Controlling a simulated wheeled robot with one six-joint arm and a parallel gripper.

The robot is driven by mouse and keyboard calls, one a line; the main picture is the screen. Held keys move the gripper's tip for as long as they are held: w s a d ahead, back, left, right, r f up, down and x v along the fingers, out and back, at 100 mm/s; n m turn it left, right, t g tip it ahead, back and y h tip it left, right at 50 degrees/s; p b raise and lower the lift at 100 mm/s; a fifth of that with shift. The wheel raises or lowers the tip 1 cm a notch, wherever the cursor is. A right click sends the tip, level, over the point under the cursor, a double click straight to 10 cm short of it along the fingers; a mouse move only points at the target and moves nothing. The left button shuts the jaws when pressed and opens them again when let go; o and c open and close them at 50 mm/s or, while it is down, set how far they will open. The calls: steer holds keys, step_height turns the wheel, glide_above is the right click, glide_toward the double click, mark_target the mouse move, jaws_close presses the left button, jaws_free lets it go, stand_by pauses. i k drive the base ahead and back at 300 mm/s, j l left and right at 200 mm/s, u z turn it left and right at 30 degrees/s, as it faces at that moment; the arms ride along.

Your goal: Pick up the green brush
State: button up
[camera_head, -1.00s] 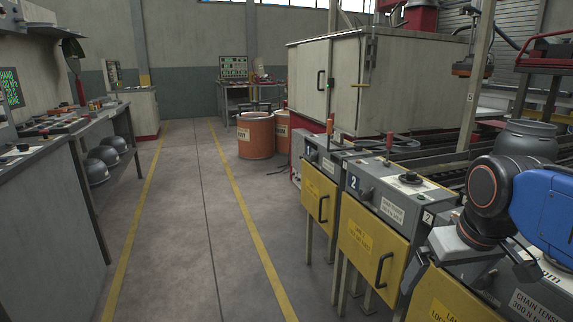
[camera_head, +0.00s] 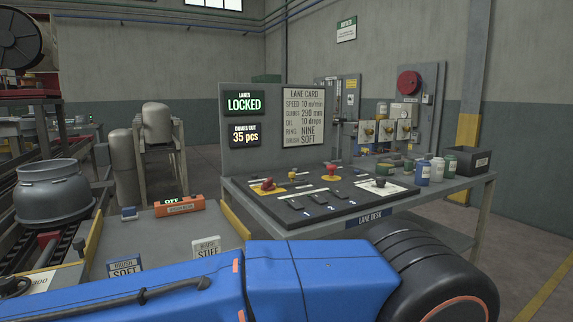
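I cannot make out a green brush in this view. Two small label plates, one reading BRUSH SOFT (camera_head: 125,268) and one that seems to read BRUSH STIFF (camera_head: 207,249), stand on a grey surface at the lower left. My blue arm crosses the bottom of the picture and hides part of what lies behind it, including the front of that surface. My gripper is out of view.
The lane desk (camera_head: 372,219) holds a control panel with red knobs, plus several jars and tins (camera_head: 423,172). A lit LOCKED display (camera_head: 244,104) and a lane card (camera_head: 304,118) stand behind. A grey pot (camera_head: 52,195) sits at left. Floor is open at right.

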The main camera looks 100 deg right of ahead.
mark_target(408, 166)
steer(key=k+z, duration=0.1)
steer(key=k, duration=0.5)
steer(key=k+l+z, duration=0.1)
steer(key=k, duration=0.45)
steer(key=z, duration=1.8)
steer(key=j+z, duration=0.1)
steer(key=z, duration=0.35)
steer(key=i+j+z, duration=0.1)
steer(key=z, duration=0.4)
steer(key=j+z, duration=0.1)
steer(key=z, duration=0.35)
steer(key=j+z, duration=0.15)
steer(key=z, duration=0.3)
